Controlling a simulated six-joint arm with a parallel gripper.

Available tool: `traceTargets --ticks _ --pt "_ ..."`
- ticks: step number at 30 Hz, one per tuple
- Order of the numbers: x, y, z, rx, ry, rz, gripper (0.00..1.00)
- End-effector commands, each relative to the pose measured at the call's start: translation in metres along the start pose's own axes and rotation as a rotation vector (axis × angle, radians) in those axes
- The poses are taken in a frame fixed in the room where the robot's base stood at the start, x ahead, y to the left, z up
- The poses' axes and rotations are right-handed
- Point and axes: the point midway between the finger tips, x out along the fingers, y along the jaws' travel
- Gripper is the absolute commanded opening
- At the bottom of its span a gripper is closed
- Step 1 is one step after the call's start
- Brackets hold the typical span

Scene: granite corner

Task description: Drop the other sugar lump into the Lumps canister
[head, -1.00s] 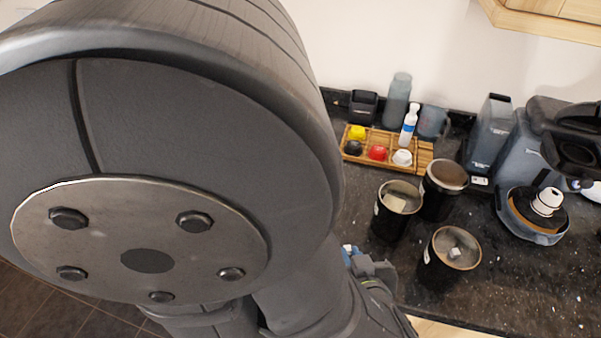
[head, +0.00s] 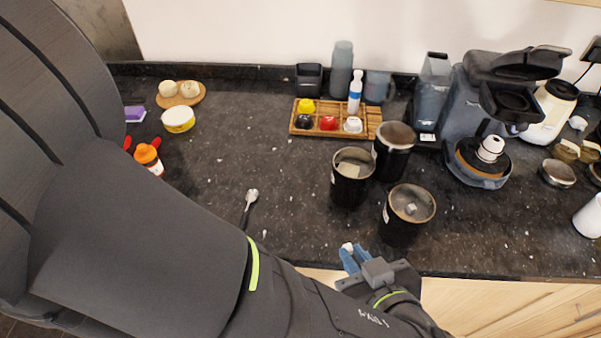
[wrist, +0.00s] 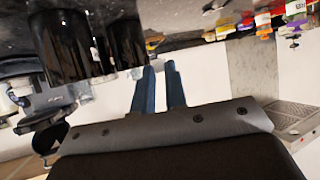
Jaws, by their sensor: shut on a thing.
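My gripper (head: 351,257) has blue fingers shut on a small white sugar lump (head: 347,246), held in front of the canisters. Three black canisters stand close together: a front right one (head: 399,231) with a small pale lump (head: 410,208) inside, a left one (head: 349,193) with a larger pale piece inside, and a back one (head: 391,163) with a brownish top. Their white labels are too small to read. The gripper is left of the front right canister and nearer the counter's front edge.
A wooden tray (head: 372,115) of coloured items stands behind the canisters. A coffee machine (head: 450,115) is to their right. A spoon (head: 249,207) lies on the counter to the left. The dark counter (head: 290,180) between spoon and canisters is clear.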

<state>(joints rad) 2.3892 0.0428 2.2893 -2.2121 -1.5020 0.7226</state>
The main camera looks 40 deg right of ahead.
Motion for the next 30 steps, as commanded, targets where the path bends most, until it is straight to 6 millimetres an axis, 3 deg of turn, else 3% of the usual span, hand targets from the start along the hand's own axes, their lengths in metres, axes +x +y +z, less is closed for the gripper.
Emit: traceTargets --ticks 10,13,17,24,30 --pt "-0.001 0.001 0.000 -0.001 0.000 -0.001 0.00" --pt "-0.002 0.011 -0.003 -0.003 -0.004 -0.003 0.00" --pt "-0.003 0.046 -0.014 -0.005 -0.012 -0.005 0.00" --pt "0.008 0.131 -0.054 -0.006 -0.014 -0.004 0.00" --pt "0.022 0.171 -0.080 -0.002 -0.003 -0.003 0.00"
